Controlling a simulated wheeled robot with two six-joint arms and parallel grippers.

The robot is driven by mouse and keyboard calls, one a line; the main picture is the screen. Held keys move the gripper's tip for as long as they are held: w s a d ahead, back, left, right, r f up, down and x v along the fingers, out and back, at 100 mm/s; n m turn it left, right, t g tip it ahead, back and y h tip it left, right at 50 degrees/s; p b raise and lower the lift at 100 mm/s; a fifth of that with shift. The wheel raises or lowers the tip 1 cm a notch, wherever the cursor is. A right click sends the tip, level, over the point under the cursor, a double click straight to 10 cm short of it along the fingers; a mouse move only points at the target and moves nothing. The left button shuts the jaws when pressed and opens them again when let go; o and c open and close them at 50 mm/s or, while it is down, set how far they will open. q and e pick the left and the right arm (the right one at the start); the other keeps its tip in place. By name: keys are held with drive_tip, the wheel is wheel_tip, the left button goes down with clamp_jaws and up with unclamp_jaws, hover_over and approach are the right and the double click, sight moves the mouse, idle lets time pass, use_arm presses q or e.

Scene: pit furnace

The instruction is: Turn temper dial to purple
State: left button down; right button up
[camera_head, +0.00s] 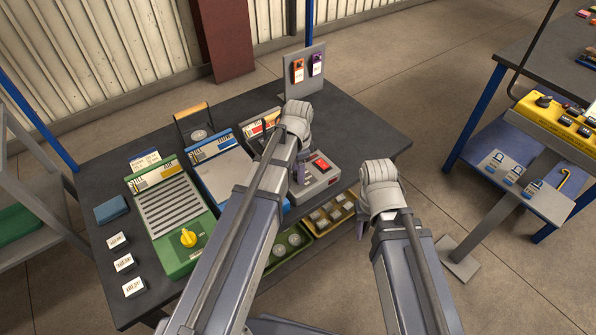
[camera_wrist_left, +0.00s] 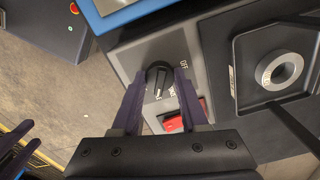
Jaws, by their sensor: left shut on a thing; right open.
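A black knob (camera_wrist_left: 158,80) sits on a grey control box (camera_wrist_left: 195,62) in the left wrist view. White lettering including "OFF" is beside it. No purple mark is readable there, and I cannot tell whether it is the temper dial. My left gripper (camera_wrist_left: 160,74) is shut on the knob, one finger on each side. In the head view my left gripper (camera_head: 300,176) is at the box (camera_head: 320,182), and my arm hides the knob. My right gripper (camera_head: 361,226) is open and empty, off the table's front edge.
A red switch (camera_wrist_left: 184,122) is close to the knob. A green panel (camera_head: 165,212) with a yellow dial (camera_head: 188,238) is left. Orange (camera_head: 298,70) and purple (camera_head: 317,65) tags hang on a back stand. Yellow (camera_head: 330,215) and green (camera_head: 287,252) trays are in front.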

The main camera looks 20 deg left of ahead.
use_arm(q)
drive_tip(key=shift+c, duration=2.2)
unclamp_jaws()
wheel_tip(320, 180, up, 8)
drive_tip(key=p, duration=0.8)
drive_tip(key=shift+f, duration=0.1)
drive_tip(key=s+d+r+n+y+p, duration=0.1)
drive_tip(key=s+d+r+n, duration=0.1)
drive_tip(key=s+d+n, duration=0.4)
drive_tip(key=s+d, duration=0.5)
drive_tip(key=s, duration=0.3)
drive_tip(key=shift+s+n+p, duration=0.3)
drive_tip(key=shift+s+n, duration=0.05)
drive_tip(key=shift+n, duration=0.05)
